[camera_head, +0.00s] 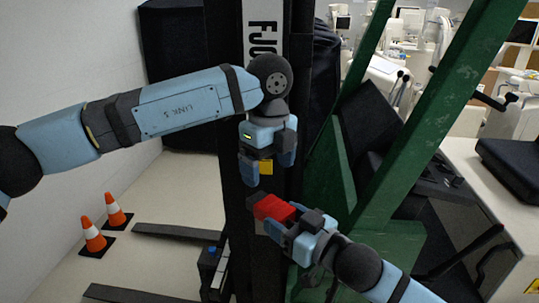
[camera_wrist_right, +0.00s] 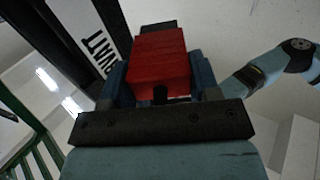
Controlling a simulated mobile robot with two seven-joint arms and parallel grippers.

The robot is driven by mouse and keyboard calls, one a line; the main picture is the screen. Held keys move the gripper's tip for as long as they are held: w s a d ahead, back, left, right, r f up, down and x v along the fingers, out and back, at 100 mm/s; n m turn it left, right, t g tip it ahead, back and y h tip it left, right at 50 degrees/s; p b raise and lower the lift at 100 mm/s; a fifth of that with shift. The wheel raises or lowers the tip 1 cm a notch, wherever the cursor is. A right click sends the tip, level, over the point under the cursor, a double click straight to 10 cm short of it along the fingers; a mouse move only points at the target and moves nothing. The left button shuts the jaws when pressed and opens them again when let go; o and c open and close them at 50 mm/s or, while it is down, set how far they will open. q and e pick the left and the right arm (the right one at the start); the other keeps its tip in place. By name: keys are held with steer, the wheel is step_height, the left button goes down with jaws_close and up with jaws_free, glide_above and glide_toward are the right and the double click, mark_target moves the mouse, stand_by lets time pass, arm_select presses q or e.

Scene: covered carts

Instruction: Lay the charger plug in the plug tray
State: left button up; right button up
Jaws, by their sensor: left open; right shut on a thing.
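A red block with a dark end, apparently the charger plug (camera_head: 272,207), is held in my right gripper (camera_head: 285,219) at the lower middle of the head view. In the right wrist view the red plug (camera_wrist_right: 160,62) sits between the two blue fingers, its dark end (camera_wrist_right: 158,27) pointing away from my palm. My left gripper (camera_head: 267,166) is open, pointing down, a little above and left of the plug and apart from it in the picture. A small yellow patch (camera_head: 265,167) shows between its fingers; I cannot tell what it is. I see no plug tray.
A dark mast with a white lettered plate (camera_head: 264,30) stands behind the grippers. Green sloping frame beams (camera_head: 430,100) rise at right. Two orange cones (camera_head: 93,236) and dark fork-like bars (camera_head: 175,231) are on the floor at left. A white bench (camera_head: 490,190) is at far right.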

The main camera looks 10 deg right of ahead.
mark_target(269, 201)
arm_select(q)
step_height(269, 201, down, 10)
steer(key=shift+r, duration=0.15)
stand_by(0.3)
steer(key=c, duration=0.9)
steer(key=shift+c, duration=1.3)
arm_select(e)
steer(key=o, duration=0.8)
steer(key=shift+c, duration=0.2)
steer(key=o, duration=0.5)
